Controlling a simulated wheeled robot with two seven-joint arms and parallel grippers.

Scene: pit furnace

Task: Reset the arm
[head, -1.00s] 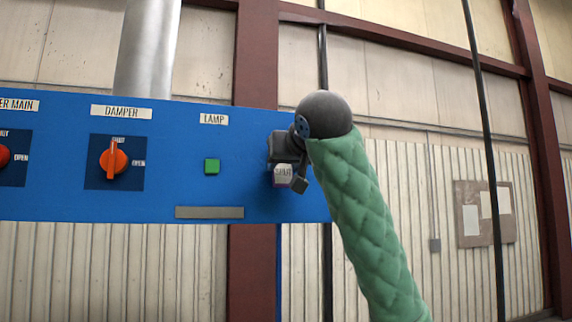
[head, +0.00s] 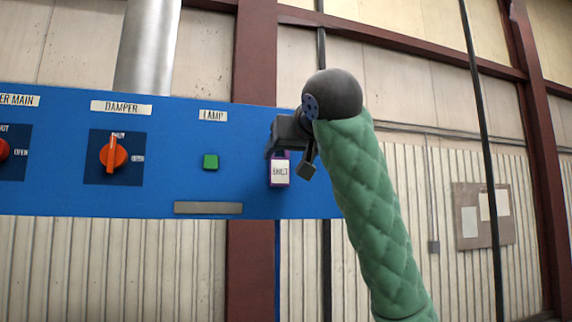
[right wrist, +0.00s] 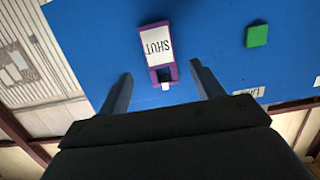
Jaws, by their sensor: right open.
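My right gripper (head: 290,150) is at the right end of the blue panel in the head view, on my green-sleeved arm. It is open and empty. In the right wrist view its two fingers (right wrist: 162,92) point at the panel, one on each side of the near end of a purple tag with a white SHUT label (right wrist: 160,52). In the head view the tag (head: 280,171) hangs on the panel just below the gripper, its top partly hidden. I cannot tell whether the fingers touch it. My left gripper is not in view.
The blue panel (head: 60,200) carries an orange DAMPER knob (head: 113,154), a red knob (head: 3,149) at the left edge, a green LAMP button (head: 210,161) and a grey strip (head: 208,208). A noticeboard (head: 483,215) hangs on the wall at right.

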